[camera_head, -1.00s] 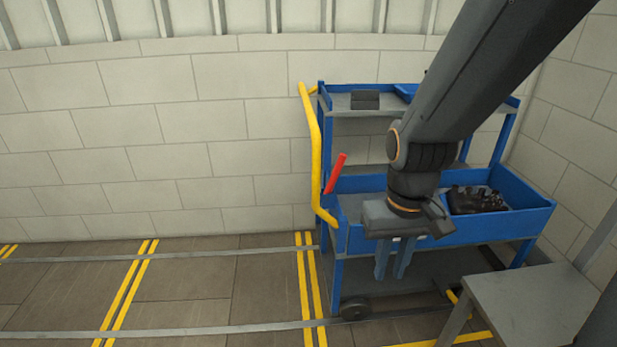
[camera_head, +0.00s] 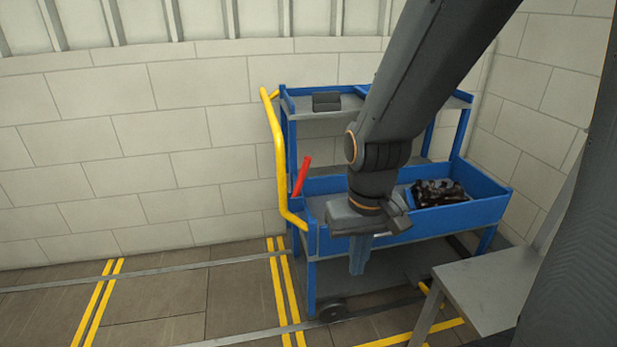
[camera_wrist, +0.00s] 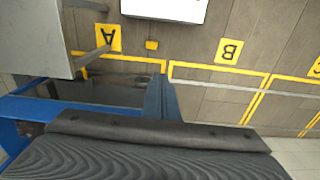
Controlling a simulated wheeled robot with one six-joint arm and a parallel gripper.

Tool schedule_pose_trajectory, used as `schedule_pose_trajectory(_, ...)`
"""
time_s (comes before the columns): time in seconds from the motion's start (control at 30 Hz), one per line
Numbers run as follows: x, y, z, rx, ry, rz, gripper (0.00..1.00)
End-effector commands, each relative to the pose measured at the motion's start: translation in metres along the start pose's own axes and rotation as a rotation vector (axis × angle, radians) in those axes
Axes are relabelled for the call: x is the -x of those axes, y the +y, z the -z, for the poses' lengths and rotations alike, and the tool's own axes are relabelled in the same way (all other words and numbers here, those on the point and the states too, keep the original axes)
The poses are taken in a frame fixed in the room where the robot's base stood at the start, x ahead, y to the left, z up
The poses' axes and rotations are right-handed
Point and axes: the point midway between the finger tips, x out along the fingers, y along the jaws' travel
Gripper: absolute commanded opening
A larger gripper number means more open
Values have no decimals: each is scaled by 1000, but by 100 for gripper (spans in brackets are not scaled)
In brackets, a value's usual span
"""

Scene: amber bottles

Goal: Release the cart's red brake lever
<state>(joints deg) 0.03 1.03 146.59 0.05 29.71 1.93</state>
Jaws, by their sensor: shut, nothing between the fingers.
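The red brake lever (camera_head: 301,175) stands at the left end of the blue cart (camera_head: 403,238), beside the yellow handle, tilted with its top to the right. My gripper (camera_head: 359,272) hangs pointing down in front of the cart's near side, to the right of the lever and lower than it. Its blue fingers are together and hold nothing. The fingers also show in the wrist view (camera_wrist: 163,98), with the blue cart edge at the left. The lever does not show in the wrist view. My arm hides part of the cart's middle.
The yellow handle (camera_head: 281,165) rises close to the lever's left. A dark item (camera_head: 438,193) lies in the cart's tray and a black box (camera_head: 326,101) sits on its top shelf. A grey table (camera_head: 483,290) stands at the right. Floor left of the cart is clear.

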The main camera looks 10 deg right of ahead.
Motion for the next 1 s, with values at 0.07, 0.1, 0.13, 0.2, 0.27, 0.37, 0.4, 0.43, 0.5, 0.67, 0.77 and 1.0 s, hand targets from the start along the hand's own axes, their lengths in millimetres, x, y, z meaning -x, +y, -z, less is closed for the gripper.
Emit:
schedule_pose_trajectory(0.07,-14,5,15,-55,41,-2,0)
schedule_pose_trajectory(0.1,-21,7,26,-95,74,-1,0)
schedule_pose_trajectory(0.13,-27,8,35,-130,104,1,0)
schedule_pose_trajectory(0.2,-42,13,60,-224,182,10,0)
schedule_pose_trajectory(0.27,-55,17,84,-312,256,27,0)
schedule_pose_trajectory(0.37,-72,23,121,-459,379,74,0)
schedule_pose_trajectory(0.4,-78,26,136,-517,427,96,0)
schedule_pose_trajectory(0.43,-82,27,147,-556,461,119,0)
schedule_pose_trajectory(0.5,-90,30,171,-649,541,176,0)
schedule_pose_trajectory(0.67,-103,38,221,-860,707,343,0)
schedule_pose_trajectory(0.77,-108,42,248,-979,794,474,0)
schedule_pose_trajectory(1.0,-109,49,298,-1221,939,866,0)
